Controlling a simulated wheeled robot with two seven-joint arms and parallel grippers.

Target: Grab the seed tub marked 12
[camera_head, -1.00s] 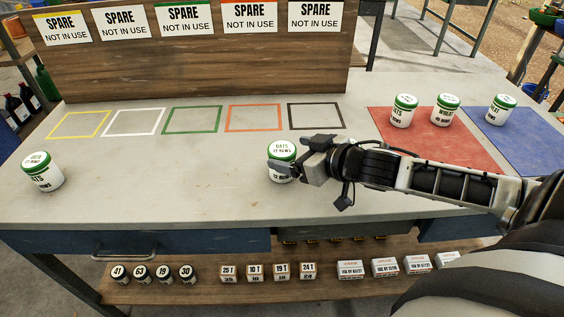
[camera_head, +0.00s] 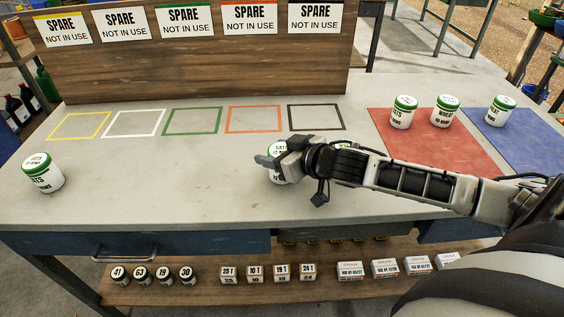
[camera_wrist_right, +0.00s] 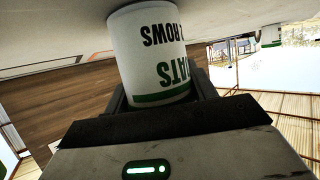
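The white tub with a green lid marked OATS (camera_head: 276,176) stands upright near the middle of the bench, mostly hidden by my right gripper (camera_head: 272,163). Its lid read 12 ROWS in the earlier head view. In the right wrist view the tub (camera_wrist_right: 150,55) appears upside down, with OATS and ROWS lettering, between the two spread dark fingers (camera_wrist_right: 163,92). I cannot tell whether both fingers touch it. Another OATS tub (camera_head: 42,173) stands at the bench's left end; its number is too small to read. My left gripper is out of view.
A red mat (camera_head: 440,150) bears an OATS tub (camera_head: 403,112) and a WHEAT tub (camera_head: 445,111). A blue mat (camera_head: 525,140) bears another WHEAT tub (camera_head: 500,110). Empty coloured outlines (camera_head: 192,121) lie below the SPARE signs. Small cans and boxes fill the lower shelf (camera_head: 210,292).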

